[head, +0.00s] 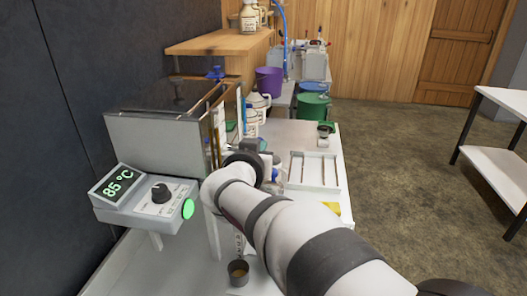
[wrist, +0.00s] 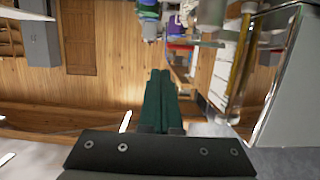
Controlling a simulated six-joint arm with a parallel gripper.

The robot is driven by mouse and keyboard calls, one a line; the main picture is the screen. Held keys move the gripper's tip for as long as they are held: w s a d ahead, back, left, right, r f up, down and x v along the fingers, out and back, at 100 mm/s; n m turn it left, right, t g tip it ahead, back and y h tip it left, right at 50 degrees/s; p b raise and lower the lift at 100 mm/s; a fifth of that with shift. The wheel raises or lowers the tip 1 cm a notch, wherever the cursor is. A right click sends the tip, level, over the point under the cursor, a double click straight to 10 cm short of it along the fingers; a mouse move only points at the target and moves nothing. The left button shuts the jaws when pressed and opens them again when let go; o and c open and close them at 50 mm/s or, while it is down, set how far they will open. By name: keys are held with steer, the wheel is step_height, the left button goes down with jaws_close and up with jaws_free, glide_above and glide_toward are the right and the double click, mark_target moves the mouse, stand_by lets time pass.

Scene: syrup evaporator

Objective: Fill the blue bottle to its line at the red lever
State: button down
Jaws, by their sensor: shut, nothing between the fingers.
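My gripper (wrist: 159,74) shows in the wrist view with its dark green fingers together and nothing between them. In the head view my arm reaches to the right side of the steel evaporator (head: 150,142), and the fingers are mostly hidden behind the wrist. A small blue item (head: 274,174) shows beside my wrist, partly hidden; I cannot tell if it is the blue bottle. No fill line is readable. A small red part (head: 304,46) sits on the equipment at the far end; I cannot tell if it is the red lever.
A panel (head: 145,205) reads 85 °C. A metal cup (head: 238,273) with amber content stands in front. A white slotted tray (head: 313,171) lies right of my arm. White jugs (head: 258,104), a purple bucket (head: 269,81) and a green bucket (head: 312,106) stand behind.

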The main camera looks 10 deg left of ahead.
steer(key=v, duration=0.7)
steer(key=shift+d, duration=0.3)
